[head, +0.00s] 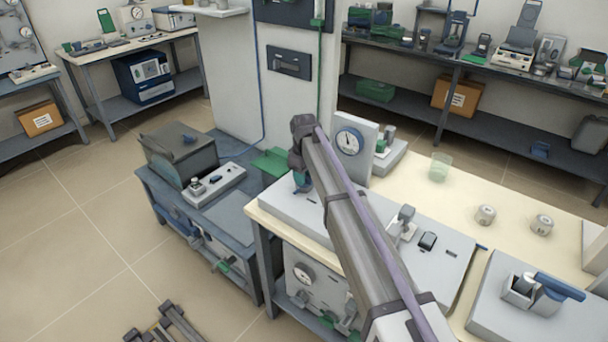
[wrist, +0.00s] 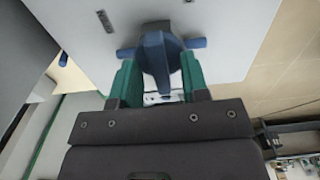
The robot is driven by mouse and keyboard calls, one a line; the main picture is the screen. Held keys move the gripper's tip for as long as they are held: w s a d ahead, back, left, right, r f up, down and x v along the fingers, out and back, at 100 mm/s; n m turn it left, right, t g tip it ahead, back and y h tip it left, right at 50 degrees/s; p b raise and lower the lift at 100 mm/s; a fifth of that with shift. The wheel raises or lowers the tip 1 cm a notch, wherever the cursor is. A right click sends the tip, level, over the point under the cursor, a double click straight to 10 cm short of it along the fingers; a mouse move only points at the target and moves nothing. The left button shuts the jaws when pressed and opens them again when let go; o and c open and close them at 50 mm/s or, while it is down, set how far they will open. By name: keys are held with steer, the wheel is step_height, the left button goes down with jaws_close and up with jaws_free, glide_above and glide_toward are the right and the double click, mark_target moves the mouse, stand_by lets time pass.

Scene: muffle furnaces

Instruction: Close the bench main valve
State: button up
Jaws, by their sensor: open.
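A blue valve handle (wrist: 160,55) with a crossbar and a tapered middle shows in the wrist view on a light grey panel (wrist: 235,30). My gripper (wrist: 158,82) has green fingers, one on each side of the handle's middle, below the crossbar. The jaws are open; I cannot tell whether a finger touches the handle. In the head view my gripper (head: 302,184) is low over the left end of the grey panel (head: 275,205) on the bench, and my arm hides much of the handle there.
A pressure gauge (head: 349,141) on an upright plate stands right behind my gripper. A lever fitting (head: 402,222) and a black switch (head: 428,241) are on the panel to the right. Another blue-handled unit (head: 545,292) is at the far right. A clear green beaker (head: 440,167) stands on the bench.

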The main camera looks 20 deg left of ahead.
step_height(320, 180, up, 11)
steer(key=p, duration=1)
steer(key=shift+p, duration=0.35)
steer(key=shift+f, duration=0.15)
steer(key=s+d+m, duration=0.5)
steer(key=s+d, duration=0.4)
steer(key=d, duration=0.5)
steer(key=s+d+m, duration=0.4)
steer(key=s+d, duration=0.5)
steer(key=d, duration=0.6)
steer(key=s+d+m, duration=0.5)
steer(key=s+d, duration=0.4)
steer(key=d, duration=0.6)
steer(key=shift+s+d+m, duration=0.25)
steer(key=shift+m, duration=0.05)
